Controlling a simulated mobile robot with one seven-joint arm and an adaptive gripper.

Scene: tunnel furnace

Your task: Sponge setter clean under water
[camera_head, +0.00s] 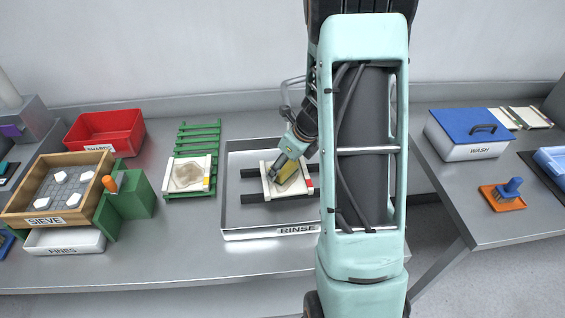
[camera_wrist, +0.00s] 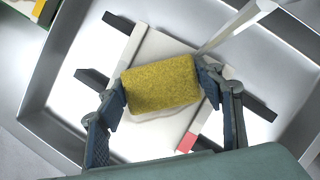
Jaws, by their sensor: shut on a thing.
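A yellow sponge (camera_wrist: 160,84) is held between the two fingers of my gripper (camera_wrist: 165,88) in the wrist view. In the head view my gripper (camera_head: 288,160) reaches down into the rinse tray (camera_head: 240,220). Under the sponge lies a white setter (camera_wrist: 152,48) with a red mark at one corner; it also shows in the head view (camera_head: 268,186). The setter rests across dark bars (camera_wrist: 92,78) in the tray. The sponge hides the setter's middle, and I cannot tell whether they touch. A thin metal spout (camera_wrist: 232,26) points toward the setter.
Left of the tray, another setter (camera_head: 206,160) with a brownish patch lies on a green rack (camera_head: 199,134). Further left are a sieve box (camera_head: 25,211), a red shards bin (camera_head: 104,130) and a green block (camera_head: 130,196). A wash box (camera_head: 468,152) and a brush (camera_head: 508,190) stand on the right table.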

